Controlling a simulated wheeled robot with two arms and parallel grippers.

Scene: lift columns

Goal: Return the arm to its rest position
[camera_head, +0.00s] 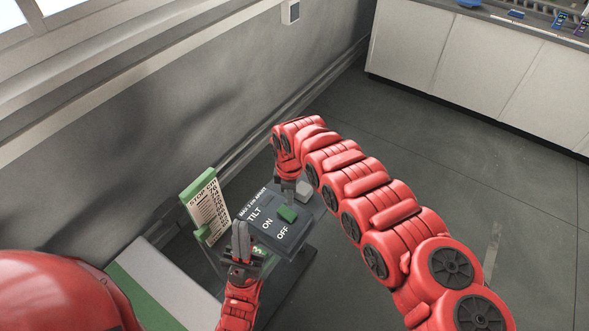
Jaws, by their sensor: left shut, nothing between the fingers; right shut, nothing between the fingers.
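My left gripper (240,232) is shut and empty, pointing up the picture, in front of the lower left edge of a dark control panel. The panel (258,233) is marked TILT, ON and OFF and carries a green switch (287,213). My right arm (365,200) reaches in from the lower right, extended across the picture. My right gripper (288,190) is shut and empty, pointing down just above the switch. I cannot tell whether it touches the panel. Part of my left arm (60,290) shows at the lower left.
A green-edged sign (207,205) stands left of the panel. A light box with a green stripe (165,290) is at the lower left. A grey wall (130,130) runs along the left. White cabinets (470,65) stand at the back right. The floor (470,150) between is clear.

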